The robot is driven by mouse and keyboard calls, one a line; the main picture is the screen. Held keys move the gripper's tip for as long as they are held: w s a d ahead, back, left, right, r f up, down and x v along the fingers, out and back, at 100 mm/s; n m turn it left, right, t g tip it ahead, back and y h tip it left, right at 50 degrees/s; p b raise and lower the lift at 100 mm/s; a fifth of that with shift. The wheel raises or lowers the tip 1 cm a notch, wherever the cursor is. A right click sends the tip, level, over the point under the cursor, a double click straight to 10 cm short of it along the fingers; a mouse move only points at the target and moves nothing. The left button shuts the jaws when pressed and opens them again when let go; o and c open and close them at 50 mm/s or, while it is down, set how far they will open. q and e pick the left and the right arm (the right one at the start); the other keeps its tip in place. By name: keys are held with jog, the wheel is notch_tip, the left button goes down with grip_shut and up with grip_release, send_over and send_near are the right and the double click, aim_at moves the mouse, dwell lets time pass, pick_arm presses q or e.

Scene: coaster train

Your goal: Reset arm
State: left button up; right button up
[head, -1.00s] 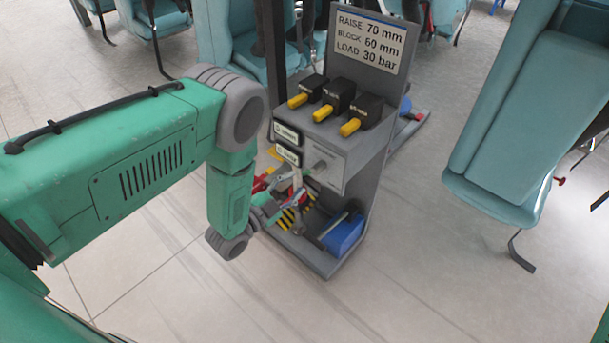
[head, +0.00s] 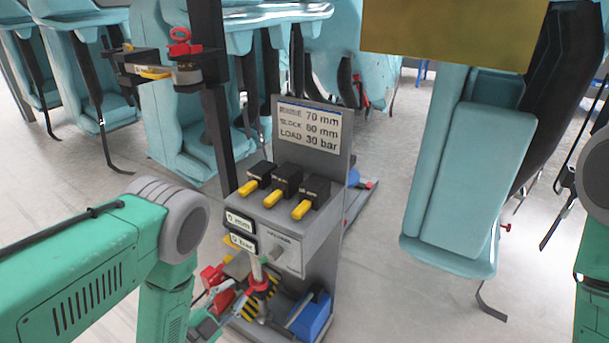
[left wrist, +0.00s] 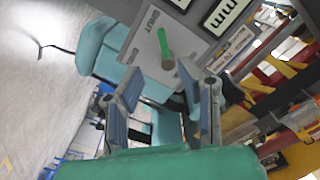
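My left arm comes in from the left in the head view, in front of a grey control stand (head: 318,255). Its gripper is mostly cut off or hard to make out at the bottom of that view. In the left wrist view the left gripper (left wrist: 163,108) has its two fingers apart, with nothing visible between them. Beyond the fingers, a green-tipped lever (left wrist: 165,45) sticks out of a grey panel. The same lever (head: 277,253) shows on the stand's front in the head view. My right arm shows at the right edge; its gripper is out of view.
The stand carries a sign (head: 309,126), three yellow-handled valves (head: 286,181) and two small displays (head: 241,231). A blue box (head: 312,316) and red parts (head: 216,284) sit low on it. Teal seats (head: 470,175) stand right and behind.

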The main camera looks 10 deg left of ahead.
pick_arm(q)
jog(key=s+a+f+n+g+y+p, duration=0.1)
jog(key=s+f+n+g+y, duration=0.1)
jog(key=s+n+g+y, duration=0.25)
jog(key=s+a+f+n+g+y+p, duration=0.1)
jog(key=s+f+n+g, duration=0.3)
jog(key=s, duration=0.4)
jog(key=s+r+n+g, duration=0.2)
jog(key=s+g, duration=0.2)
jog(key=s, duration=0.3)
jog(key=s+r+n+g, duration=0.2)
jog(key=s+g, duration=0.1)
jog(key=s, duration=0.4)
jog(key=shift+s+r+g, duration=0.25)
jog(key=shift+s+g, duration=0.1)
jog(key=shift+s, duration=0.05)
jog(key=shift+w+a+y, duration=0.1)
jog(key=shift+y, duration=0.15)
